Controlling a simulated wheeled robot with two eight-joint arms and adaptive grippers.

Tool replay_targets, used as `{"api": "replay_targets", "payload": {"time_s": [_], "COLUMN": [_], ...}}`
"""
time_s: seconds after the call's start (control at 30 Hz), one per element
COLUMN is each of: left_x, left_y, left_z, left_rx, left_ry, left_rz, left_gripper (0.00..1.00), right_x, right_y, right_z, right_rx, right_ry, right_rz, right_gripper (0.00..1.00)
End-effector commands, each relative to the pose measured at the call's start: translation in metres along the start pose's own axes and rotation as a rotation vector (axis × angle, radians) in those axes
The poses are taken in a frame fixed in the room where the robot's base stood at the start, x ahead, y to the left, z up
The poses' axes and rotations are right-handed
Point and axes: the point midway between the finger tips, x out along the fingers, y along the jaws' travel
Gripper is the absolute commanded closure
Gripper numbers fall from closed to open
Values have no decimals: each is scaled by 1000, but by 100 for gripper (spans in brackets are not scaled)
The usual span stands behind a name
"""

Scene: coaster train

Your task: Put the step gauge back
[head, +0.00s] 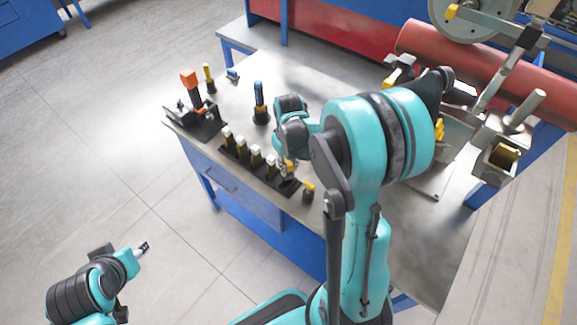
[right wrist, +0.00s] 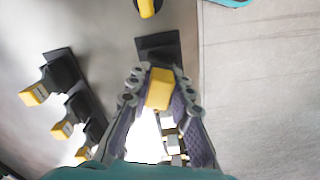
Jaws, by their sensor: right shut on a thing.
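In the head view my right gripper (head: 288,168) is at the near right end of a black rack (head: 230,157). Several upright pieces with pale yellow tops (head: 255,153) stand in the rack in a row. In the right wrist view the right gripper (right wrist: 161,92) is shut on a yellow-topped piece, seemingly the step gauge (right wrist: 159,88). A black base (right wrist: 158,45) shows just past it; I cannot tell whether the gauge touches the rack. My left gripper (head: 143,247) is off the table at lower left, too small to judge.
A small black piece with a yellow top (head: 308,190) stands just right of the rack. A blue-topped post (head: 259,103) and an orange-topped tool (head: 190,84) stand behind. A red cylinder (head: 480,70) lies at the right. The table's front edge is close to the rack.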

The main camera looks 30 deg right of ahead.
Motion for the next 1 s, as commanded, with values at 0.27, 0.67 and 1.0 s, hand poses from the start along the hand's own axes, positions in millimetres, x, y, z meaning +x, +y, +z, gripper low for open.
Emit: {"api": "replay_targets", "payload": {"time_s": [0.27, 0.67, 1.0], "left_x": [2, -2, -15], "left_y": [0, 0, 0], "left_z": [2, -2, -11], "left_rx": [0, 0, 0], "left_ry": [0, 0, 0], "left_rz": [0, 0, 0], "left_gripper": [60, 60, 60], "right_x": [3, -4, -75], "right_y": [0, 0, 0], "right_z": [0, 0, 0], "right_rx": [0, 0, 0], "right_ry": [0, 0, 0], "right_rz": [0, 0, 0], "right_gripper": [59, 59, 59]}}
